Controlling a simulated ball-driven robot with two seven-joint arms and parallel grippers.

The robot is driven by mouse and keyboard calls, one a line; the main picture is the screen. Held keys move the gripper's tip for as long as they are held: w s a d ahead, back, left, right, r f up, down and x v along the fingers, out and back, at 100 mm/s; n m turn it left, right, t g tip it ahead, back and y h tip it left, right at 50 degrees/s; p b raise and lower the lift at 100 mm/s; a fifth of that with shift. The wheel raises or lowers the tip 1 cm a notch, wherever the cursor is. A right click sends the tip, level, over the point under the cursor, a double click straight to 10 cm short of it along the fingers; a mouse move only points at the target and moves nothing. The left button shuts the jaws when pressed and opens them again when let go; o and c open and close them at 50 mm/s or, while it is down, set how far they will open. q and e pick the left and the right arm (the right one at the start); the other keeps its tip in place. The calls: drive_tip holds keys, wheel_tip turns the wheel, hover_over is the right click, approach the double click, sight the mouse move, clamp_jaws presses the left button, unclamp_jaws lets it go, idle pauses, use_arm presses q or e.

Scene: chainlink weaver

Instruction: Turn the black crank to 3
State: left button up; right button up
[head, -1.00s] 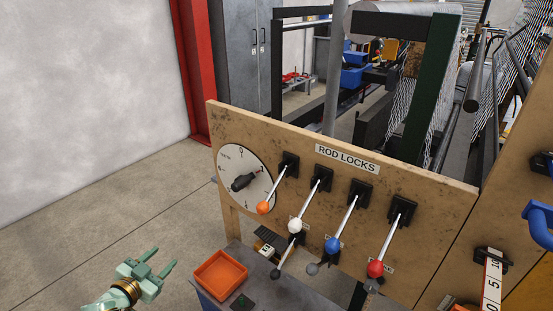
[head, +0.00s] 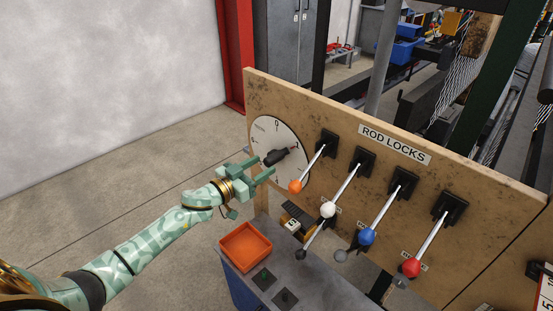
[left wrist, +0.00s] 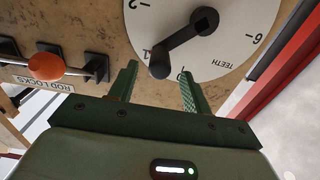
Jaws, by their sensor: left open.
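The black crank (head: 278,157) sits on a round white dial (head: 270,128) at the left end of the wooden panel. In the left wrist view, the crank (left wrist: 183,38) runs from its hub to a round knob near the 1 mark. My left gripper (head: 264,168) is open in front of the dial. In the left wrist view, the knob shows between the tips of my left gripper (left wrist: 159,72); I cannot tell whether they touch it. The fingers hide part of the dial's lower left in the head view. My right gripper is not in view.
Right of the dial are levers with orange (head: 295,186), white (head: 328,209), blue (head: 367,236) and red (head: 411,267) knobs. The orange knob is close to the dial. An orange tray (head: 245,246) stands on a grey surface below. The floor at left is clear.

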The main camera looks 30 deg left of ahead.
sight(276, 158)
use_arm(q)
drive_tip(key=b+x, duration=0.1)
drive_tip(key=x, duration=0.5)
drive_tip(key=shift+w+d, duration=0.15)
drive_tip(key=shift+w, duration=0.1)
clamp_jaws()
